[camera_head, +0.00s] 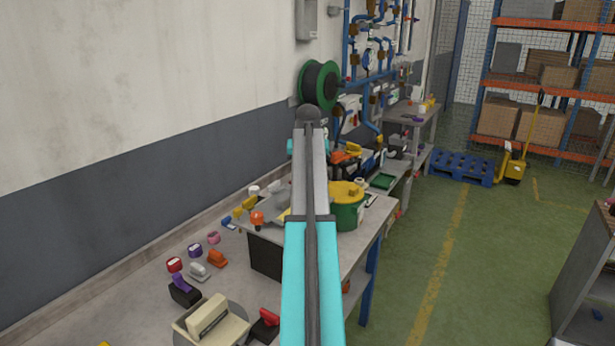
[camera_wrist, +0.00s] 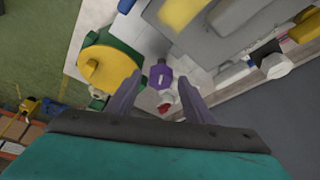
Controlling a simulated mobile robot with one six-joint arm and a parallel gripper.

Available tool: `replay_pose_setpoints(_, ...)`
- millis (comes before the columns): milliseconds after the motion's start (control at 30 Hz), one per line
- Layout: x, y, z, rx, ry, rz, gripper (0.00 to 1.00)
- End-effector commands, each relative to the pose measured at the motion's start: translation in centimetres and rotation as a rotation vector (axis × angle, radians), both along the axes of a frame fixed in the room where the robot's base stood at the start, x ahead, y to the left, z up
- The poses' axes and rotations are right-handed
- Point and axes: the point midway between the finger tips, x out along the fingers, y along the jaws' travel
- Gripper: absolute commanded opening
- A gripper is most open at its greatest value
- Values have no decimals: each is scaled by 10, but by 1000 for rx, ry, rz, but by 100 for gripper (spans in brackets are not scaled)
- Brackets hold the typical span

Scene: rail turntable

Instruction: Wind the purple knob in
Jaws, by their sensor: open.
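A small purple knob (camera_wrist: 160,76) with a white mark shows in the wrist view, straight ahead between the fingertips. My gripper (camera_wrist: 160,84) is open, one finger on each side of the knob in the picture. I cannot tell whether either finger touches it or how far off it is. In the head view my arm covers the middle of the bench, and I cannot make out the gripper or this knob. A purple-topped knob (camera_head: 195,251) and a black block with a purple lever (camera_head: 183,289) stand on the near bench, away from my gripper.
A green drum with a yellow lid (camera_head: 347,212) stands beside my arm and also shows in the wrist view (camera_wrist: 106,69). A red-and-white part (camera_wrist: 166,103) lies near the knob. Several coloured knobs and levers crowd the bench along the wall. The green floor (camera_head: 470,270) at right is clear.

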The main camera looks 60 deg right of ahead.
Motion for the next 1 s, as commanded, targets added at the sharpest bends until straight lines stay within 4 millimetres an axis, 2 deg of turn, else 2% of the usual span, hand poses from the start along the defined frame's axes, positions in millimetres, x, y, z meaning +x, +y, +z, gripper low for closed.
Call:
replay_pose_setpoints(367, -4, 7, 20, -1, -1, 0, 47)
replay_pose_setpoints(1000, -20, 33, 95, -1, -1, 0, 47)
